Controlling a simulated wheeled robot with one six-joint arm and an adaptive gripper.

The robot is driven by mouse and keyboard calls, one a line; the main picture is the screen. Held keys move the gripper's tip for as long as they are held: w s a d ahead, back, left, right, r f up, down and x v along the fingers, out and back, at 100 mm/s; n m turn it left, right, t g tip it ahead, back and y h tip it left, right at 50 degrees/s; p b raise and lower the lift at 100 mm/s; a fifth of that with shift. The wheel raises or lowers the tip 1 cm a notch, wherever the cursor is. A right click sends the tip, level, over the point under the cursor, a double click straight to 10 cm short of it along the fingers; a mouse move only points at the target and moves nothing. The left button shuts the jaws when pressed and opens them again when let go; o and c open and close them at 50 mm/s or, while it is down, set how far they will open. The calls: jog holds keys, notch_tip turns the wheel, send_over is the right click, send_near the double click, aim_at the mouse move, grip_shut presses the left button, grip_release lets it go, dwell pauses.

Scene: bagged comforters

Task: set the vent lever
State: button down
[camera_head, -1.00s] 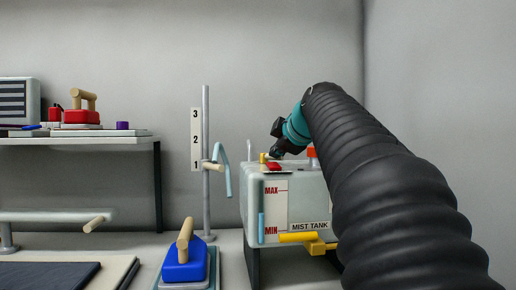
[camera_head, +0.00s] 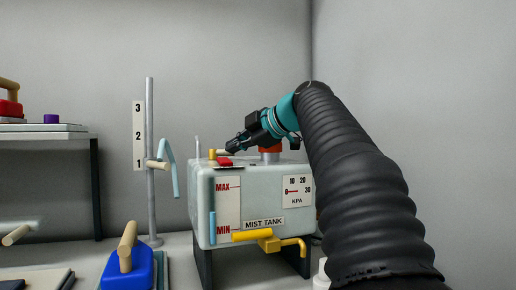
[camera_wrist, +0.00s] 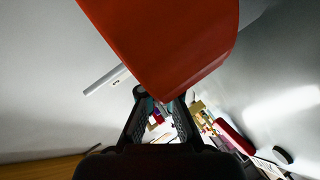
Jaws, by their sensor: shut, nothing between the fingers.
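The mist tank (camera_head: 208,205) is a pale grey box on dark legs. On its top are a small red piece (camera_head: 225,162), a yellow post (camera_head: 212,155) and an orange-red cap (camera_head: 270,155). I cannot tell for sure which is the vent lever. My gripper (camera_head: 226,151) is shut and empty just above the red piece, pointing left; I cannot tell whether it touches. In the wrist view my gripper (camera_wrist: 163,103) is partly hidden behind a large orange-red shape (camera_wrist: 185,45) close to the camera.
A yellow valve handle (camera_head: 252,235) sits low on the tank front, left of a KPA gauge (camera_head: 297,191). A post (camera_head: 151,200) with a numbered scale and hanging pale-blue hook stands left. A blue iron-like block (camera_head: 128,272) is at front left. A shelf (camera_head: 45,132) stands further left.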

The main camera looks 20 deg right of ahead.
jog(key=shift+w+d, duration=0.25)
jog(key=shift+w, duration=0.25)
jog(key=shift+d, duration=0.1)
dwell(0.3)
jog(key=shift+s+a+b, duration=0.2)
jog(key=shift+a+b, duration=0.35)
jog(key=shift+a, duration=0.15)
jog(key=shift+a+r, duration=0.1)
